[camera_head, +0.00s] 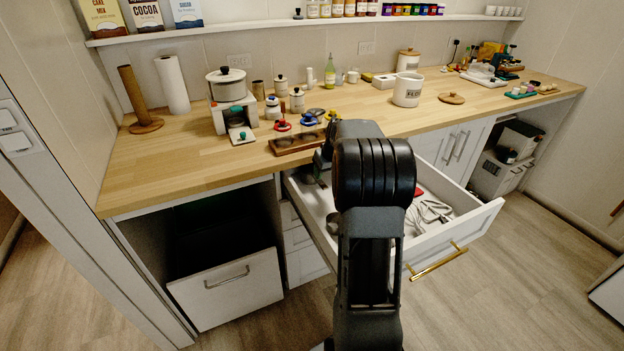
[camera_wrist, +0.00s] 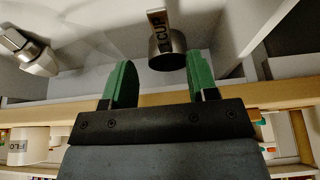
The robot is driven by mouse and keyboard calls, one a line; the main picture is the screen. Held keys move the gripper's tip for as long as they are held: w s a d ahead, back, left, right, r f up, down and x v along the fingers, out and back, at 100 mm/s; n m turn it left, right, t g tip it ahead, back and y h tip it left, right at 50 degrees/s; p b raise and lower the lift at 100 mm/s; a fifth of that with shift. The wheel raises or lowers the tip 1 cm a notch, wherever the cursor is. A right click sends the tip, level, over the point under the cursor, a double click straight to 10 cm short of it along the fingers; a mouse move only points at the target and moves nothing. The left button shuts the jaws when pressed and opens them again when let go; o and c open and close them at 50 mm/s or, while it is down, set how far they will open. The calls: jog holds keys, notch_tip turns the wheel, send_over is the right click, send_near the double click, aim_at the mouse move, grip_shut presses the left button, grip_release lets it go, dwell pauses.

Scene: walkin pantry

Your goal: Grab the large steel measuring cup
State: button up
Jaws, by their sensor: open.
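A steel measuring cup (camera_wrist: 167,50) with a pale handle lettered "CUP" shows at the top middle of the wrist view. A second steel cup-like piece (camera_wrist: 36,55) lies at the left of that view. I cannot tell their sizes for certain. My gripper (camera_wrist: 160,60) has green fingers spread apart. The lettered cup appears between and just beyond the fingertips, and I see no grip on it.
The drawer's walls and front with a brass handle (camera_head: 437,262) surround the space. A white whisk-like tool (camera_head: 430,212) lies in its right part. The wooden counter (camera_head: 190,160) above holds a brown tray (camera_head: 297,143), jars and a white flour canister (camera_head: 407,90).

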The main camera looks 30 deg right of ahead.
aim_at(321, 182)
jog(key=shift+x, duration=4.1)
jog(key=shift+a, duration=0.1)
grip_shut()
